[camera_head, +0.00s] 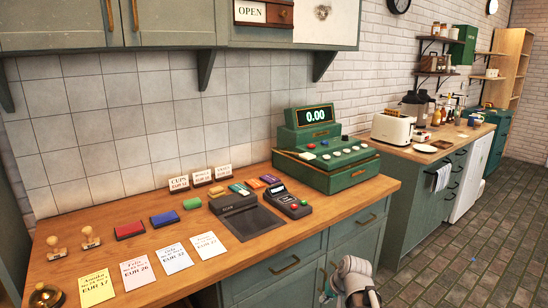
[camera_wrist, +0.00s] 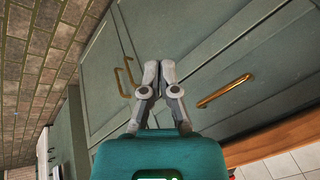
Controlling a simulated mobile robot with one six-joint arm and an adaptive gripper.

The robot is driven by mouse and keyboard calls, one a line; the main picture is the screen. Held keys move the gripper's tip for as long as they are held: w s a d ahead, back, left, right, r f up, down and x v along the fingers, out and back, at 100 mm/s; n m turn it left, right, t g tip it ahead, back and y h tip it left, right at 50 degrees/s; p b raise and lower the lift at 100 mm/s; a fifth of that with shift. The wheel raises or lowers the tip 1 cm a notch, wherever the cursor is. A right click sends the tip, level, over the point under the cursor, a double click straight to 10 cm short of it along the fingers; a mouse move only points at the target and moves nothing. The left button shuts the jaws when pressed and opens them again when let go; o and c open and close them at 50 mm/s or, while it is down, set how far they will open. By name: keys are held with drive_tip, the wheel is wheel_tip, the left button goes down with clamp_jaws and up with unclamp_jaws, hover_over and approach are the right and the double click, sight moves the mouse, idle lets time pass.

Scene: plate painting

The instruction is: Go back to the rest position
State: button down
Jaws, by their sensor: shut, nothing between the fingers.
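My gripper (camera_wrist: 159,66) shows in the wrist view with its two grey fingers together, shut and empty. It points at the green cabinet front (camera_wrist: 215,60), and brass handles show on both sides of the fingers. In the head view, part of my arm shows at the bottom, in front of the counter's lower right cabinets; the fingertips cannot be made out there. Nothing is held.
The wooden counter (camera_head: 150,262) carries a green cash register (camera_head: 325,150), a card terminal (camera_head: 288,202), ink pads, stamps, price cards and a bell (camera_head: 46,295). A second counter with a toaster (camera_head: 393,128) stands behind at right. The brick floor (camera_head: 470,250) at right is clear.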

drive_tip(key=s+d+f+n+g+h, duration=0.1)
drive_tip(key=s+g+h, duration=0.3)
drive_tip(key=s, duration=0.7)
wheel_tip(320, 180, up, 14)
drive_tip(key=p, duration=1.5)
drive_tip(key=shift+w+d+r, duration=0.15)
drive_tip(key=shift+d+r, duration=0.05)
